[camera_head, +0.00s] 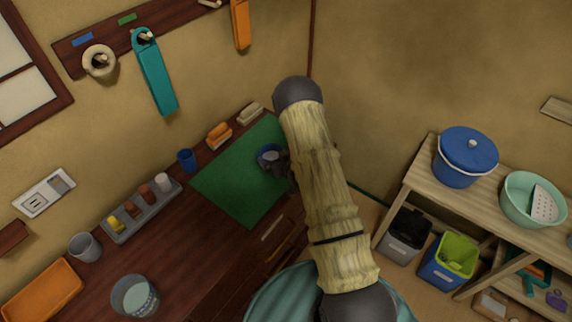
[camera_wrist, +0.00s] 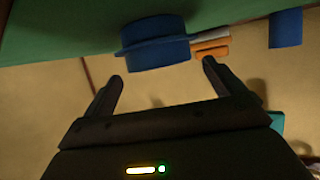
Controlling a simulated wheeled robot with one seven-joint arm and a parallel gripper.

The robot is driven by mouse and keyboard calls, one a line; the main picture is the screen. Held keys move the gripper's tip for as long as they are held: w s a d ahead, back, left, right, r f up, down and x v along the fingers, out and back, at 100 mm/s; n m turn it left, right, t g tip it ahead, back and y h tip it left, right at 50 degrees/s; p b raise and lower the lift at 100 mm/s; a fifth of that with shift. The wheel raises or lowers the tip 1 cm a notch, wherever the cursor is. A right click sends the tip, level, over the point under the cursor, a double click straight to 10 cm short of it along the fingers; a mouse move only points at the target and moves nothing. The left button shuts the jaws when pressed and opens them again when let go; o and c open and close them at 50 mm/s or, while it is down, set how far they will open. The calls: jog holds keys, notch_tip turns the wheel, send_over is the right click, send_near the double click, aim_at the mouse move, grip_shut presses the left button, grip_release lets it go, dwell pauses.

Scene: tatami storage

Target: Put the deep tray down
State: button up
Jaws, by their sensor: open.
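A small round blue dish (camera_head: 268,153) stands on the green mat (camera_head: 235,185) on the dark wooden counter. I take it for the deep tray, though its shape is only partly clear. My gripper (camera_head: 277,165) is right beside it, partly hidden behind my own arm. In the wrist view, which is upside down, the blue dish (camera_wrist: 156,45) rests against the green mat (camera_wrist: 60,25). My gripper (camera_wrist: 162,72) is open there, with one finger to each side and the dish just beyond the tips. No clear contact shows.
A blue cup (camera_head: 186,160), an orange brush (camera_head: 219,135) and a grey holder (camera_head: 142,215) line the wall side. A grey mug (camera_head: 85,247), a glass bowl (camera_head: 134,297) and an orange tray (camera_head: 42,292) stand nearer. The mat is otherwise clear.

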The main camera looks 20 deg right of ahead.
jog(key=b+v, duration=0.1)
jog(key=v, duration=0.6)
jog(key=shift+s+d+r+b, duration=0.1)
jog(key=shift+s+b, duration=0.2)
jog(key=shift+b, duration=0.05)
jog(key=s+r+m+g+h, duration=0.1)
jog(key=s+r+g+h, duration=0.3)
jog(key=r, duration=0.5)
jog(key=s+a+r+g, duration=0.2)
jog(key=s+r+g, duration=0.1)
jog(key=s, duration=0.5)
jog(key=s+a+r+m+g+y, duration=0.1)
jog(key=s+a+r+g, duration=0.1)
jog(key=s+r, duration=0.3)
jog(key=s+g, duration=0.1)
jog(key=s, duration=0.3)
jog(key=shift+a+r+m+g, duration=0.2)
jog(key=shift+r+m+g, duration=0.1)
jog(key=shift+r, duration=0.05)
